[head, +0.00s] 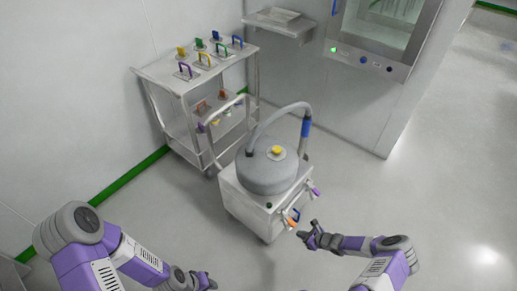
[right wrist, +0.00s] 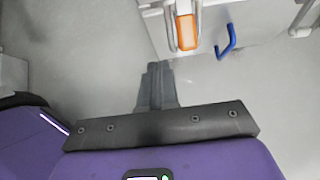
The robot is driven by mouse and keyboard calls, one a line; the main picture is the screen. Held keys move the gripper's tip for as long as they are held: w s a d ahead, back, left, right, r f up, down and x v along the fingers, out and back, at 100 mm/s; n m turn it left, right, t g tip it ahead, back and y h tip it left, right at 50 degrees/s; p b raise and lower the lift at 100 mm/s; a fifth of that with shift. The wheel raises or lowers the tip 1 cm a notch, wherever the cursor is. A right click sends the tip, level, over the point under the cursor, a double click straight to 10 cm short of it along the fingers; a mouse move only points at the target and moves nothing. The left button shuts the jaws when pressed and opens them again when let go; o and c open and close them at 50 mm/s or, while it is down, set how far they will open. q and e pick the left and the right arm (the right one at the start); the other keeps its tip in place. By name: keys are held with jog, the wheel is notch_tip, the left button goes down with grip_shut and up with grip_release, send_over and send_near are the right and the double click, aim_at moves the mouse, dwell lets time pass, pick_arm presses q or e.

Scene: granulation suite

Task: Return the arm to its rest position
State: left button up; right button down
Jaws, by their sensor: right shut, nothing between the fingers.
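My right gripper (head: 307,234) is shut and empty in the head view, close to the front of a wheeled vessel cart (head: 243,205). In the right wrist view its closed fingers (right wrist: 157,87) point toward an orange handle (right wrist: 186,30), with a gap of floor between them. My left gripper (head: 203,282) is at the bottom of the head view, partly cut off, and its fingers are too unclear to read.
The cart carries a grey round vessel (head: 268,168) with a hose. A trolley (head: 165,70) with several coloured-handled pieces stands behind it, along the wall. A glass-fronted cabinet (head: 385,30) stands at the back right. The floor (head: 420,170) at the right is clear.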

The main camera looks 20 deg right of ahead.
jog(key=s+a+r+n+g+y, duration=0.1)
jog(key=s+a+r+n+g, duration=0.15)
jog(key=a+n, duration=0.45)
jog(key=s+a+r+n+g, duration=0.2)
jog(key=a+r+n+g, duration=0.25)
jog(key=a, duration=0.45)
jog(key=s+a+r+n+h, duration=0.2)
jog(key=s+a+r+n, duration=0.5)
jog(key=s+r+n, duration=0.4)
jog(key=n, duration=0.4)
jog(key=shift+r, duration=0.15)
jog(key=shift+d, duration=0.15)
